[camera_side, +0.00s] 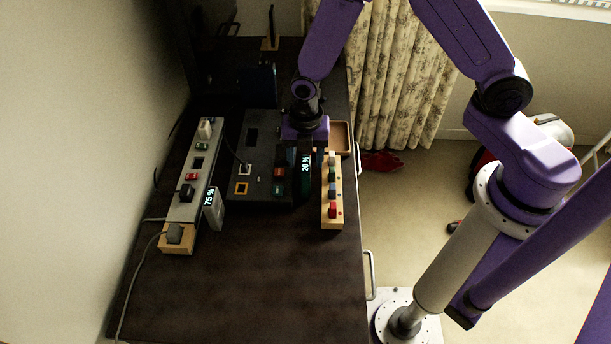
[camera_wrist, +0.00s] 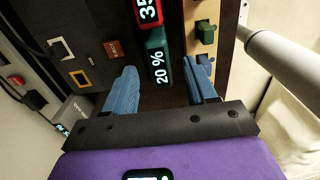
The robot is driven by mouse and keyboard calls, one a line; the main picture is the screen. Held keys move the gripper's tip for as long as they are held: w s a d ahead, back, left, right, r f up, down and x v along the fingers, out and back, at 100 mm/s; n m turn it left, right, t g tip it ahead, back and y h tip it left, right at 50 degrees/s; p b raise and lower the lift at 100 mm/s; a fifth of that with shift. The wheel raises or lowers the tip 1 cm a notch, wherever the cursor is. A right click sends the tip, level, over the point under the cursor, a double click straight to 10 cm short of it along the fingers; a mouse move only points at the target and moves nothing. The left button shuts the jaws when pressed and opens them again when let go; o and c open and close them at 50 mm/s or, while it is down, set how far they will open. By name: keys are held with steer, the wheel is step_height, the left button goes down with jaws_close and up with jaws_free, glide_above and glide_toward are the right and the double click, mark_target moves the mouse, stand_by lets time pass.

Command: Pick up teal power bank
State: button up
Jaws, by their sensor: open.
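The teal power bank (camera_side: 305,171) stands on the dark table between the black panel and the wooden strip, its display reading 20 %. In the wrist view the power bank (camera_wrist: 158,67) lies between the two blue fingertips of my gripper (camera_wrist: 167,67), with a gap to each finger. My gripper (camera_side: 306,150) is open, pointing down just above and around the bank's far part. Any contact is hidden in the side view.
A dark red power bank (camera_wrist: 147,12) reading 35 touches or nearly touches the teal one's end. A wooden strip (camera_side: 332,220) with coloured plugs stands close right, the black panel (camera_side: 262,190) close left. A grey power bank (camera_side: 213,209) reads 75 %. The table front is clear.

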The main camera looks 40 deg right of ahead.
mark_target(305, 164)
steer(key=shift+f, duration=2.55)
jaws_close()
steer(key=shift+r, duration=0.15)
